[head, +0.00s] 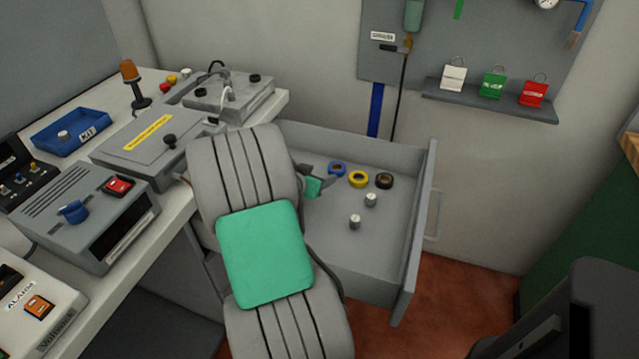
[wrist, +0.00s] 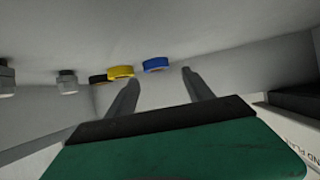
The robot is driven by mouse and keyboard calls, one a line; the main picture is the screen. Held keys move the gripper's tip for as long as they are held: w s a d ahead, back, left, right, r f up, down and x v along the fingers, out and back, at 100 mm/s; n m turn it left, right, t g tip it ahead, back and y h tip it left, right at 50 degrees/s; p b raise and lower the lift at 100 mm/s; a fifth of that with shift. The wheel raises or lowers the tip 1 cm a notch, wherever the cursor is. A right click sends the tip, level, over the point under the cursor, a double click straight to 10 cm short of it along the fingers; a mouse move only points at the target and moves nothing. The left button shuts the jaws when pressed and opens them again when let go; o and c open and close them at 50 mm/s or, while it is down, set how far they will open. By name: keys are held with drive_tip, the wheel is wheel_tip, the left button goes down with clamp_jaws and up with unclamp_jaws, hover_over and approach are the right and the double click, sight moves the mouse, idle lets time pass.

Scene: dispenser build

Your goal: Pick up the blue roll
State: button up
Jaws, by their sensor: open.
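The blue roll (head: 337,168) lies in the open grey drawer, at the left end of a row of rolls near the drawer's back side. My gripper (head: 325,176) is inside the drawer area, just left of and close to the blue roll. In the wrist view, my gripper (wrist: 158,88) is open, with its two fingers apart and nothing between them. The blue roll (wrist: 156,64) shows beyond the fingertips, between the two fingers' directions. My arm hides part of the drawer's left side in the head view.
A yellow roll (head: 358,179) and a black roll (head: 384,181) lie right of the blue one. The drawer's wall (head: 408,265) bounds the right. A worktop with devices (head: 150,150) is at left.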

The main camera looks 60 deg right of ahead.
sight(337, 167)
drive_tip(key=x, duration=0.5)
drive_tip(key=s+x, duration=0.1)
drive_tip(key=x, duration=0.2)
drive_tip(key=shift+d+r, duration=0.25)
drive_tip(key=shift+d, duration=0.2)
drive_tip(key=shift+c, duration=0.4)
drive_tip(key=c, duration=1)
drive_tip(key=shift+r, duration=0.1)
